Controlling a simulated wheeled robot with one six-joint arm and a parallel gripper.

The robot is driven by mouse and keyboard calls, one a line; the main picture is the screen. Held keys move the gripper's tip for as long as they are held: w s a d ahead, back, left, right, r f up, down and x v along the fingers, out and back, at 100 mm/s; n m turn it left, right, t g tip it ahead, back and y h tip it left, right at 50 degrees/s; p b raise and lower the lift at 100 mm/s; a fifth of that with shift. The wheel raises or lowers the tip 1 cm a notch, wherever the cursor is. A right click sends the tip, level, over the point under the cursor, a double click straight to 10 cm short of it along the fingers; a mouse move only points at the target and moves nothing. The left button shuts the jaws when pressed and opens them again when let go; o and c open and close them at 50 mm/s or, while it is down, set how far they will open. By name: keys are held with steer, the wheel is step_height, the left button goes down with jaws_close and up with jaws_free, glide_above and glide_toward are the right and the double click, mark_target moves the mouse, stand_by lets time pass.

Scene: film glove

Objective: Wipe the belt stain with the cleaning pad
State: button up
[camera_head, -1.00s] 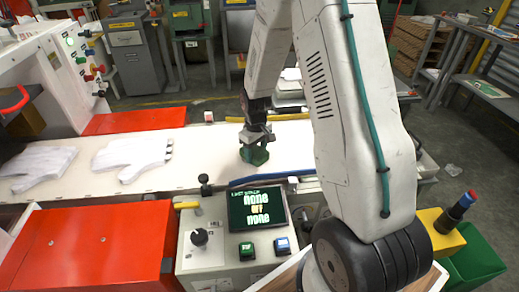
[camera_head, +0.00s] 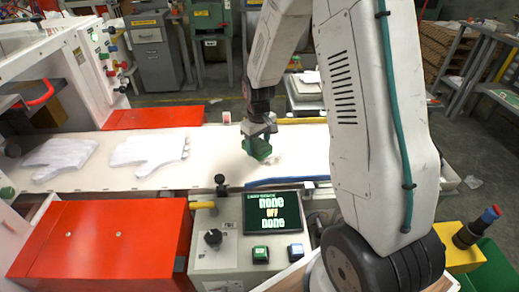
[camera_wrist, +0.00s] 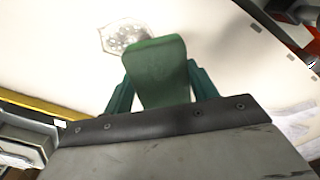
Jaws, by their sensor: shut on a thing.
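The green cleaning pad (camera_head: 257,148) is held in my gripper (camera_head: 258,133), above the white belt (camera_head: 210,165). In the wrist view the pad (camera_wrist: 158,72) fills the space between the two teal fingers of my gripper (camera_wrist: 158,88). A pale grey, six-sided patch with speckles (camera_wrist: 118,35) lies on the belt just beyond the pad's tip; it looks like the stain. In the head view it shows faintly at the pad's right (camera_head: 275,159). The pad hides part of it. I cannot tell whether the pad touches the belt.
Two white gloves, one farther left (camera_head: 62,157) and one nearer (camera_head: 149,151), lie on the belt left of my gripper. A control box with a screen (camera_head: 272,213) stands in front of the belt. A red cabinet (camera_head: 110,240) is at the front left.

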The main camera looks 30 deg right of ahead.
mark_target(259, 145)
steer(key=shift+r, duration=1.65)
steer(key=shift+s, duration=0.1)
